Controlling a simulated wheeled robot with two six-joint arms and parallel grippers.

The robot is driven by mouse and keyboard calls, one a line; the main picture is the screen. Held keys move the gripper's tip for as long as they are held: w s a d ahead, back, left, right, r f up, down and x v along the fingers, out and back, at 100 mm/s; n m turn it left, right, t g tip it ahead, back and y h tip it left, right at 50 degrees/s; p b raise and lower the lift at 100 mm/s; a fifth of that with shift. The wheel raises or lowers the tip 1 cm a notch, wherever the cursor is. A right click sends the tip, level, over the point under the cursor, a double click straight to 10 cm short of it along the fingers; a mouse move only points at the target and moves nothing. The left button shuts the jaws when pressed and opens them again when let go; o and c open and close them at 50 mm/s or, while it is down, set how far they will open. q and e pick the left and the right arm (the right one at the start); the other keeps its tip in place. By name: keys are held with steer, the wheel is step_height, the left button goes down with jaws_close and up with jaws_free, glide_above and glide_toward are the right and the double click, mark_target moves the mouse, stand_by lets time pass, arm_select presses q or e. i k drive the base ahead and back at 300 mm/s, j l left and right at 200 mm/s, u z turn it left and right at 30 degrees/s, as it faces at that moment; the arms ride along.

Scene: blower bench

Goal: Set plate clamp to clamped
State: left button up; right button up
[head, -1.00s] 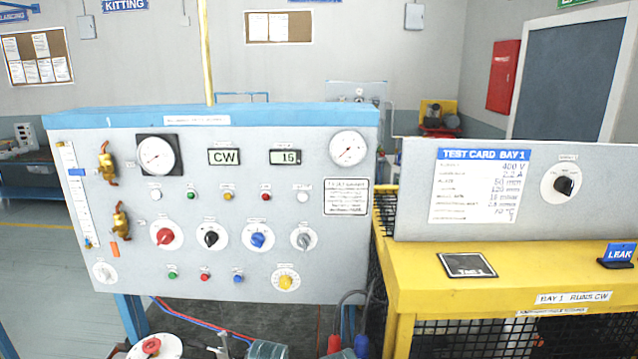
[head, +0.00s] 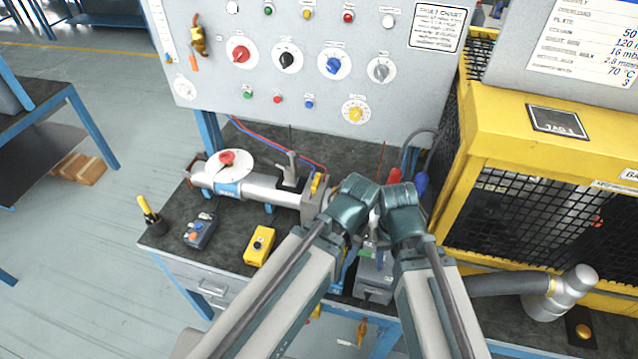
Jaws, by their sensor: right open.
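A grey upright lever on a small block, which looks like the plate clamp (head: 290,172), stands on the bench behind the silver pipe. Its handle points up; I cannot tell from here whether it is clamped. A white round plate with a red knob (head: 227,160) is on the pipe (head: 262,189) to its left. My two arms come in from below and their wrists meet to the right of the clamp. My right gripper (head: 374,220) is open, apart from the clamp and mostly hidden by the wrists. My left gripper is hidden behind its own wrist, so its jaws do not show.
The panel with knobs (head: 290,90) rises behind the bench. A yellow mesh cage (head: 520,150) stands close on the right. A yellow button box (head: 259,245) and a dark box (head: 200,231) lie along the bench front. Red and blue probes (head: 420,185) stand behind my wrists.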

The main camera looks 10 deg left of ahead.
mark_target(261, 158)
steer(key=k+l+u, duration=0.25)
steer(key=u, duration=0.2)
steer(key=k+l+u, duration=0.15)
steer(key=k+u, duration=0.15)
steer(key=u, duration=0.15)
